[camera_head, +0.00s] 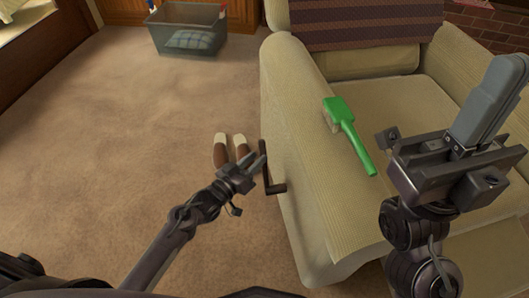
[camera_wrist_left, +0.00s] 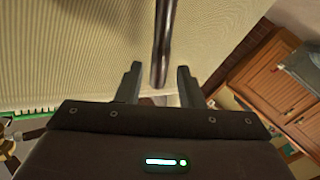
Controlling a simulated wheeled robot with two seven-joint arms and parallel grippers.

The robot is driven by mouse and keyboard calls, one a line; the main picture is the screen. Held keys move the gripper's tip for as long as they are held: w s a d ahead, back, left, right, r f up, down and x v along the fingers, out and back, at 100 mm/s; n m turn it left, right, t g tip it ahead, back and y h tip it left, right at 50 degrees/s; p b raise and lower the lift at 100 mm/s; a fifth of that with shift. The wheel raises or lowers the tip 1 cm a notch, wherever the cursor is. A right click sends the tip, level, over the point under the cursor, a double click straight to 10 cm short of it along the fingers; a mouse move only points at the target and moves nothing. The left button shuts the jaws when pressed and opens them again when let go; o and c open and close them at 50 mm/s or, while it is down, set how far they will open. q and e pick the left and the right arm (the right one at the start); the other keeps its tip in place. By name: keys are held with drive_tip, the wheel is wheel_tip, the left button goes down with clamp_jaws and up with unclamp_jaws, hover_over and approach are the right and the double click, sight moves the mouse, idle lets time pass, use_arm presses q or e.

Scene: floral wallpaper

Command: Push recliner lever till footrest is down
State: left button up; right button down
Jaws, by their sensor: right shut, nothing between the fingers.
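The beige recliner (camera_head: 293,150) stands on the right in the head view. Its dark lever (camera_head: 272,188) sticks out from the side facing my left arm. My left gripper (camera_head: 254,160) is beside the lever. In the left wrist view the gripper (camera_wrist_left: 158,75) is open, and the dark lever bar (camera_wrist_left: 163,40) shows between and beyond its fingers. I cannot tell whether they touch. My right gripper (camera_head: 508,70) is shut and empty above the seat. A beige surface (camera_head: 485,245) at the lower right may be the footrest; my right arm partly hides it.
A green brush (camera_head: 345,125) lies on the near armrest. Brown and cream slippers (camera_head: 221,150) are on the carpet just beyond my left gripper. A grey bin (camera_head: 187,40) stands at the back. The carpet on the left is clear.

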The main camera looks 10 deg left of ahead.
sight(262, 153)
use_arm(q)
drive_tip(key=shift+b+x, duration=0.5)
drive_tip(key=shift+x, duration=1.45)
clamp_jaws()
